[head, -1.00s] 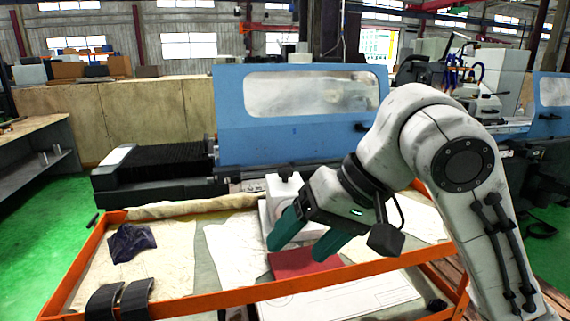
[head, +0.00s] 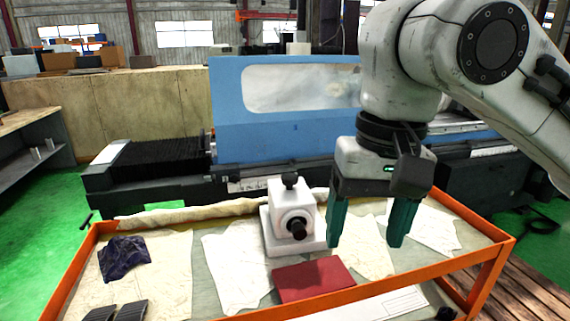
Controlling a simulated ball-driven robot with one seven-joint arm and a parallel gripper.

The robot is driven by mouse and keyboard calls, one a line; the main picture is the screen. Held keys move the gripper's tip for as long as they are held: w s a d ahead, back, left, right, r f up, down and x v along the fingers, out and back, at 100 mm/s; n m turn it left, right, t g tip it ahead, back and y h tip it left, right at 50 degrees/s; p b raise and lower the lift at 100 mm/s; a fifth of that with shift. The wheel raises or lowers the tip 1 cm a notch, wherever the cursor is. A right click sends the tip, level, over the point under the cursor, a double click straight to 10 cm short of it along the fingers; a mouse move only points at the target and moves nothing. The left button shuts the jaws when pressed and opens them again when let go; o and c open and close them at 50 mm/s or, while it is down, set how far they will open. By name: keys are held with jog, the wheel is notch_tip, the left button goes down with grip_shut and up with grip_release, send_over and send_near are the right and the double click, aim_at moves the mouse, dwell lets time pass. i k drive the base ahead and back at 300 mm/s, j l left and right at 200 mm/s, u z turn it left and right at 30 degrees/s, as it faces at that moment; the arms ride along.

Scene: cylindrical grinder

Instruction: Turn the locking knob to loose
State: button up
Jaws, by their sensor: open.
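A white block-shaped unit (head: 278,243) stands upright on the orange-framed table. It has a round dark knob (head: 297,227) on its front face and a small black knob (head: 290,180) on top. I cannot tell from the picture how tight either knob is. My gripper (head: 369,242) points down to the right of the unit, with its two green fingers spread apart and nothing between them. The fingers are apart from both knobs. The left finger is close to the unit's right side in the picture.
The orange table frame (head: 490,280) rings the worktop. A red book-like object (head: 312,279) lies in front of the unit. Papers, a dark cloth (head: 124,258) and black curved pieces (head: 117,312) lie around. The blue grinder (head: 290,100) stands behind.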

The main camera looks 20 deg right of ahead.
aim_at(290, 179)
jog(key=i, duration=1.25)
